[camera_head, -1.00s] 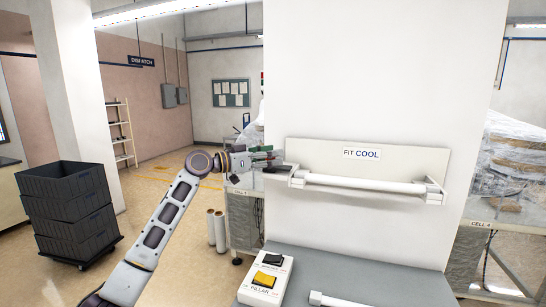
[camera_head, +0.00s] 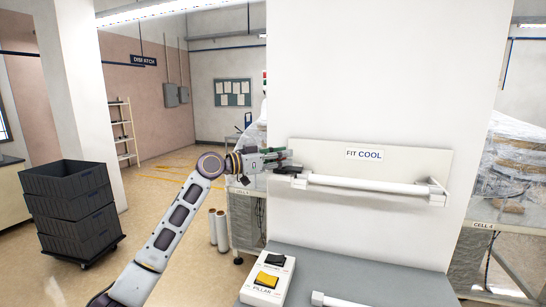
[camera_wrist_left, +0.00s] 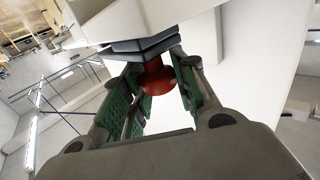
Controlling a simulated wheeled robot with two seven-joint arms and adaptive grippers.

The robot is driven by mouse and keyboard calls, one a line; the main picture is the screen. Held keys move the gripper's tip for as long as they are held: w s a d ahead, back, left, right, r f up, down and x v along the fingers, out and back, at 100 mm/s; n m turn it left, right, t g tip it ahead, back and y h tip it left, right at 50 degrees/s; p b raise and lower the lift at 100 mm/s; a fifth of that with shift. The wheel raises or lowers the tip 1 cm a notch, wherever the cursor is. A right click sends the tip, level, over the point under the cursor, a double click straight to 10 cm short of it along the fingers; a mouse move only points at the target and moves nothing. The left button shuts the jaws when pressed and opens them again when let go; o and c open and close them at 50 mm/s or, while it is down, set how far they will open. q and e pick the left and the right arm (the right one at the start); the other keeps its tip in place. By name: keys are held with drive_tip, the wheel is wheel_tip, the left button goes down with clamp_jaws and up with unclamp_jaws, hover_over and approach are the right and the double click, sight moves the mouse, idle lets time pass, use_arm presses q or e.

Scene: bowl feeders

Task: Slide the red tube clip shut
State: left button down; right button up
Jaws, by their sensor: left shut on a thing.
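The red tube clip (camera_wrist_left: 157,80) shows in the left wrist view as a rounded red piece between the green finger pads, just below a dark block (camera_wrist_left: 143,48). My left gripper (camera_wrist_left: 160,92) is shut on it. In the head view my left gripper (camera_head: 284,157) is at the left end of the white tube (camera_head: 365,183) on the FIT COOL panel (camera_head: 415,162). There a dark piece (camera_head: 288,169) lies just below the fingers, and I cannot make out the red clip. My right gripper is not in view.
A control box (camera_head: 267,278) with a black and a yellow switch sits on the grey bench (camera_head: 350,270) below. A white pillar (camera_head: 380,80) stands behind the panel. Stacked dark crates (camera_head: 72,210) stand at left, and the floor beside them is clear.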

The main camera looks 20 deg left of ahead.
use_arm(q)
drive_tip(key=shift+s+d, duration=0.1)
drive_tip(key=shift+d, duration=0.7)
drive_tip(key=c, duration=1.5)
unclamp_jaws()
drive_tip(key=shift+c, duration=0.2)
drive_tip(key=o, duration=0.4)
drive_tip(key=shift+d, duration=0.15)
drive_tip(key=shift+a, duration=0.25)
drive_tip(key=v, duration=1.1)
drive_tip(key=shift+s+a, duration=0.15)
drive_tip(key=shift+s, duration=0.15)
